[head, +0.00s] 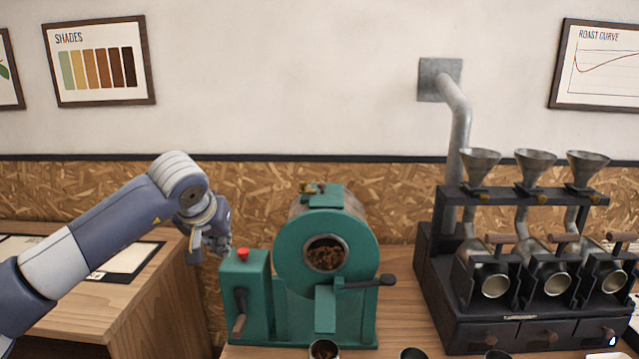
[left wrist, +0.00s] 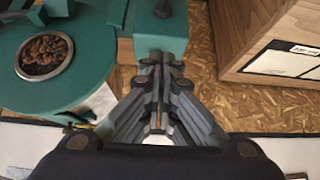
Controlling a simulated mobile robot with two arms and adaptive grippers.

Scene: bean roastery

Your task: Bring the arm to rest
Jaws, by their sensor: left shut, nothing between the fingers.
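My left arm comes in from the left in the head view and ends at my left gripper (head: 219,250), just left of the green roaster's control box. The gripper is shut and empty. In the left wrist view its closed fingers (left wrist: 160,62) point at the roaster's green box (left wrist: 160,25); I cannot tell whether they touch it. The red button (head: 242,254) sits on top of that box, close to the fingertips. The green roaster (head: 352,240) has a round window with brown beans (head: 326,256) behind it. My right gripper is not in view.
A black sample roaster rack (head: 520,330) with several funnels and drums stands on the right. A wooden side counter (head: 120,290) with a dark-edged mat lies on the left.

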